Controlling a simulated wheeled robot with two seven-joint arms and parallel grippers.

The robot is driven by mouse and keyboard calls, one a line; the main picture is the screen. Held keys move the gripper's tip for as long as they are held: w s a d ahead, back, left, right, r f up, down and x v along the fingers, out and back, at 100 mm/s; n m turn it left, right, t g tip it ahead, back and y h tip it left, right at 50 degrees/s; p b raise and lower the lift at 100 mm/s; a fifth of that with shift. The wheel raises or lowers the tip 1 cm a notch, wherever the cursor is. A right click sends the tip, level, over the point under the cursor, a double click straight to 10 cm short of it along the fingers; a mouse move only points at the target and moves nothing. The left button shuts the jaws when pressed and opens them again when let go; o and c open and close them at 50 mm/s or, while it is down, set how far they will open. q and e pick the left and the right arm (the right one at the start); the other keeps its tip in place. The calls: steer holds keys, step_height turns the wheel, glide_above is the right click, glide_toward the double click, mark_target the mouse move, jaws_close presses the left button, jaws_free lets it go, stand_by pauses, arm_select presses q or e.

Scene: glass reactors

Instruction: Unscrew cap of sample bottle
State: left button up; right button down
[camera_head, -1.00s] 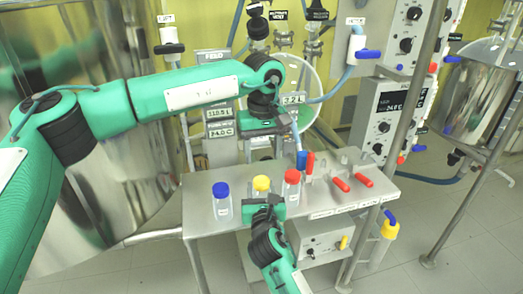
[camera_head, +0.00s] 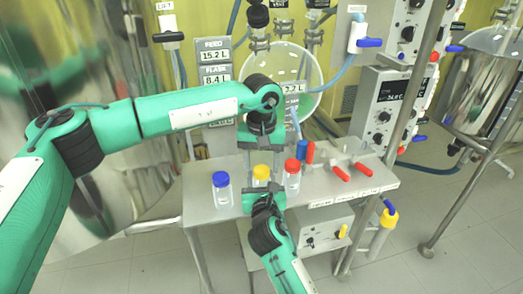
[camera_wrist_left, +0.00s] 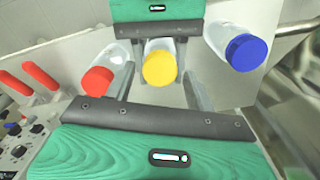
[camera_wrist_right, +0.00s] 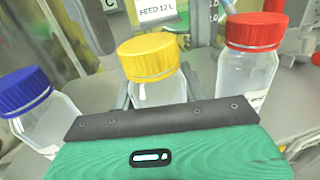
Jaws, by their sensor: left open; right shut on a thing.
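The sample bottle with the yellow cap (camera_head: 261,172) stands upright on the steel cart, between a blue-capped bottle (camera_head: 221,190) and a red-capped bottle (camera_head: 292,178). My right gripper (camera_head: 264,194) is shut on the yellow-capped bottle's body from the front. In the right wrist view, the yellow cap (camera_wrist_right: 148,57) sits on the bottle above the right fingers. My left gripper (camera_head: 262,160) is open, coming down from above and behind. In the left wrist view, its fingers lie on either side of the yellow cap (camera_wrist_left: 159,68), apart from it. Contact lower down is hidden.
The cart top (camera_head: 330,200) has red-handled valves (camera_head: 340,174) at its right and a blue piece (camera_head: 302,150) behind the red-capped bottle. Neighbouring bottles leave narrow side room. A large steel vessel (camera_head: 110,170) stands left; control boxes (camera_head: 385,112) stand right.

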arm_select(q)
steer(key=shift+f, duration=0.45)
steer(key=shift+c, duration=0.4)
